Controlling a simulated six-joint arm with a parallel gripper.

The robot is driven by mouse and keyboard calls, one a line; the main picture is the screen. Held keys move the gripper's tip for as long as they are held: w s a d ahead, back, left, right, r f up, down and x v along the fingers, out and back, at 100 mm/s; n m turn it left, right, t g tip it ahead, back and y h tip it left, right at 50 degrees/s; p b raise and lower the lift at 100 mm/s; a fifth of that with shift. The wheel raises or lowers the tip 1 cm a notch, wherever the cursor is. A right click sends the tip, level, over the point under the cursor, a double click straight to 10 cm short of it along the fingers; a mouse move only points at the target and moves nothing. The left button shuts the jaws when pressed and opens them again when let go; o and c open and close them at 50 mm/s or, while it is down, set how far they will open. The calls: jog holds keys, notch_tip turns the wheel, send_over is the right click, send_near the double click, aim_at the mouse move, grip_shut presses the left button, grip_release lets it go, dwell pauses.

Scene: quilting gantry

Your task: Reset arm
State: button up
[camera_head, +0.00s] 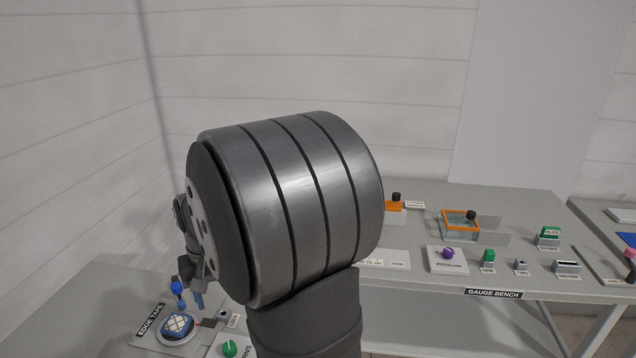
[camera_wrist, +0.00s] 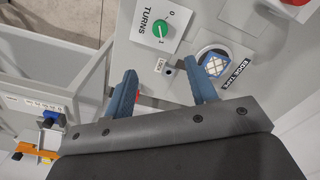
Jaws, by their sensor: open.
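My gripper (camera_wrist: 161,67) is open, with its two blue fingers spread apart and nothing between them in the wrist view. It is over the bench that holds the edge tape roll (camera_wrist: 215,65), a blue and white patterned piece in a round holder, and the turns dial (camera_wrist: 160,30) with its green knob. The EDGE TAPE label (camera_wrist: 237,73) lies beside the roll. In the head view the edge tape roll (camera_head: 177,325) is at the lower left, and my large grey arm link hides most of the wrist and gripper.
In the wrist view a grey bin (camera_wrist: 50,70) and an orange-handled item (camera_wrist: 40,152) are at left.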

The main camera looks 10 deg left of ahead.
aim_at(229, 346)
notch_tip(229, 346, down, 17)
jog(key=shift+f, duration=0.2)
dwell(0.4)
jog(key=shift+r, duration=0.1)
